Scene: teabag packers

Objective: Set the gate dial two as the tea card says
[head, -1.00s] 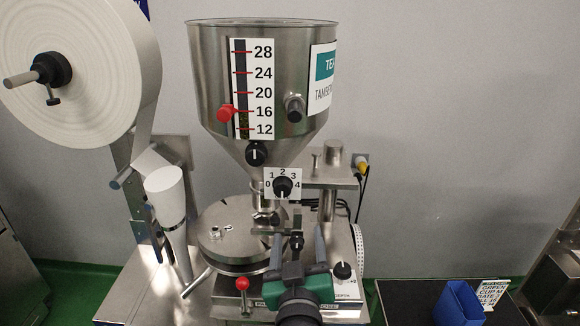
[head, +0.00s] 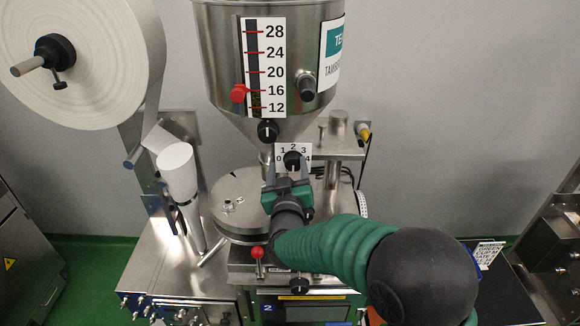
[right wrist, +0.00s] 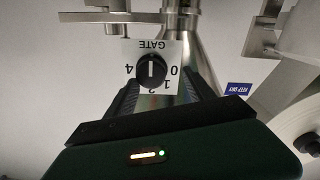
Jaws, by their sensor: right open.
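The gate dial (head: 292,160) is a black knob on a white plate numbered 0 to 4, under the hopper. In the right wrist view the dial (right wrist: 151,70) appears upside down, with its white line vertical, in line with the 2. My right gripper (head: 287,174) is open, its fingers just below and either side of the dial. In the right wrist view, its open fingers (right wrist: 160,90) show near the plate's lower edge; contact cannot be told.
The steel hopper (head: 225,70) with its level scale and another black knob (head: 268,130) is above the dial. A round steel plate (head: 235,190) lies left of my gripper. A paper roll (head: 100,60) is at upper left. A red-knobbed lever (head: 257,253) stands in front.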

